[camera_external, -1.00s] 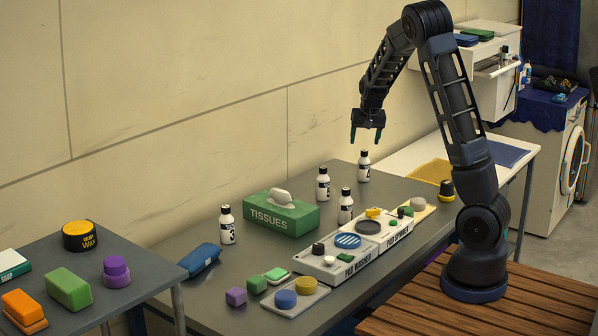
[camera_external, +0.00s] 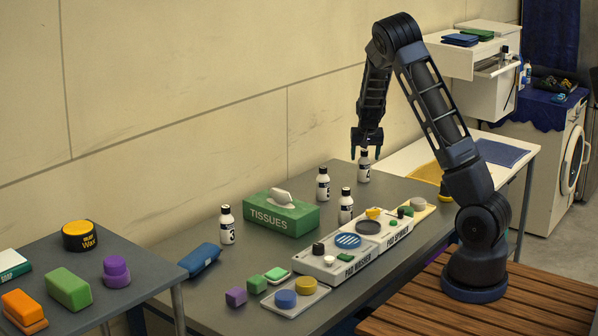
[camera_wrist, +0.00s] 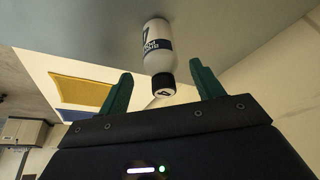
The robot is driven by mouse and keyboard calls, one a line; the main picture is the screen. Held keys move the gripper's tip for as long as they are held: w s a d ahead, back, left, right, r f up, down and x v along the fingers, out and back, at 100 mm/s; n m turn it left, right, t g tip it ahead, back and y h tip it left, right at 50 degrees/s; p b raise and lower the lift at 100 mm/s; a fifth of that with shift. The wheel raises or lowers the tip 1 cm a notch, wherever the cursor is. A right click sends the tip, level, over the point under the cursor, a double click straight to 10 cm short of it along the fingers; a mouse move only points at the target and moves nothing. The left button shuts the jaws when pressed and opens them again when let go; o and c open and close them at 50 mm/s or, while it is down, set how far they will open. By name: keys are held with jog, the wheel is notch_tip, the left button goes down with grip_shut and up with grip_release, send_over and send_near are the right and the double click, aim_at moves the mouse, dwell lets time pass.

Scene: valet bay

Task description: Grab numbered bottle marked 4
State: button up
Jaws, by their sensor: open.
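A small white bottle (camera_external: 364,172) with a black cap stands upright near the far end of the grey table. In the wrist view this bottle (camera_wrist: 157,45) lies between and just beyond the fingertips, its cap toward me. A mark on its cap looks like a 4, but it is small and tilted. My gripper (camera_external: 366,153) is open over the bottle, its fingers on either side of the cap; its green fingers also show in the wrist view (camera_wrist: 161,75). It holds nothing. I cannot tell whether a finger touches the cap.
Similar bottles stand nearer: one by the tissue box (camera_external: 323,185), one by the trays (camera_external: 346,206), and one marked 3 (camera_external: 227,226). The green tissue box (camera_external: 270,217) and pad washer tray (camera_external: 325,264) lie farther along the table. The wall runs close behind.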

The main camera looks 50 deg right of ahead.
aim_at(365, 157)
jog(key=x, duration=0.4)
jog(key=shift+a+f, duration=0.2)
jog(key=c, duration=1.2)
jog(key=shift+o, duration=0.2)
jog(key=shift+r, duration=0.15)
